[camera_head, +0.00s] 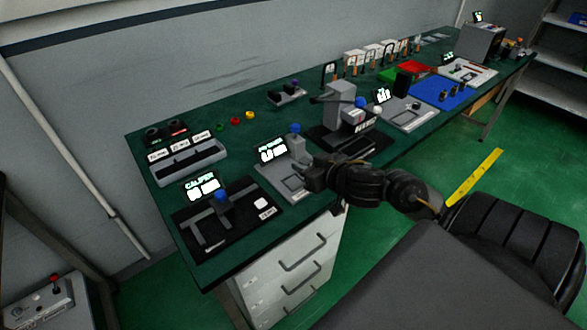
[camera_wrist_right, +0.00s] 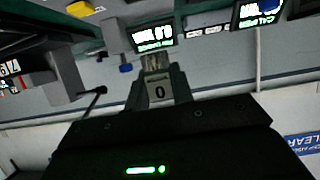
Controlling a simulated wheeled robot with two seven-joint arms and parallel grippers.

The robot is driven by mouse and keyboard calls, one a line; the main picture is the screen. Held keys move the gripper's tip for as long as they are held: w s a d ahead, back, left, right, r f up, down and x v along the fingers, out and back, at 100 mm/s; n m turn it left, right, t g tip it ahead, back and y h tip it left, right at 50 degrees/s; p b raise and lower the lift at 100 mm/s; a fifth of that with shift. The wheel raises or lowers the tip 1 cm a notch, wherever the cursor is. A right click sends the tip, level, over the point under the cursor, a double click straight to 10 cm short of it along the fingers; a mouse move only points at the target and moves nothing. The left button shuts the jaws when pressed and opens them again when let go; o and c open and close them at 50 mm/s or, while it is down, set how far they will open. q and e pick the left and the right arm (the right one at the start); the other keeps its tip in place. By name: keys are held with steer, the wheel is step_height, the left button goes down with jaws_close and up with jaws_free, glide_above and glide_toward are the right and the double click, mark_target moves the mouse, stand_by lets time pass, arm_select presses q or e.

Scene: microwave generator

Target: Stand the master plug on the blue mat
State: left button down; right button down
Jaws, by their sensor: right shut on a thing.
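The blue mat (camera_head: 427,88) lies toward the far right of the green bench, with several small dark pieces (camera_head: 442,96) standing on it. My right gripper (camera_head: 308,178) is low over the front of the bench, beside a grey gauge stand (camera_head: 297,148), well short of the mat. In the right wrist view my right gripper (camera_wrist_right: 159,85) is shut on a small grey piece marked "0" (camera_wrist_right: 159,93), which I take to be the master plug. In the head view the held piece is too small and dark to make out. My left gripper is not in view.
A caliper station (camera_head: 218,210) is left of my right gripper. A grey press-like fixture (camera_head: 342,105) and a grey station (camera_head: 408,112) stand between my right gripper and the mat. Red and green bins (camera_head: 415,68) sit behind the mat. Drawers (camera_head: 292,270) are below the bench.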

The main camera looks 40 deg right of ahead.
steer(key=b, duration=0.3)
glide_above(294, 183)
steer(key=s, duration=0.1)
steer(key=f, duration=0.4)
steer(key=shift+s+a+f, duration=0.15)
steer(key=shift+s+f, duration=0.05)
steer(key=shift+f, duration=0.15)
steer(key=shift+w+f, duration=0.35)
steer(key=shift+w, duration=0.1)
steer(key=shift+w+d+f, duration=0.1)
steer(key=shift+w+f, duration=0.1)
steer(key=shift+f, duration=0.7)
steer(key=shift+w+d+f, duration=0.1)
steer(key=shift+w+f, duration=0.05)
steer(key=shift+f, duration=0.75)
steer(key=shift+f+b, duration=0.2)
steer(key=shift+b, duration=0.1)
steer(key=c, duration=1.2)
jaws_free()
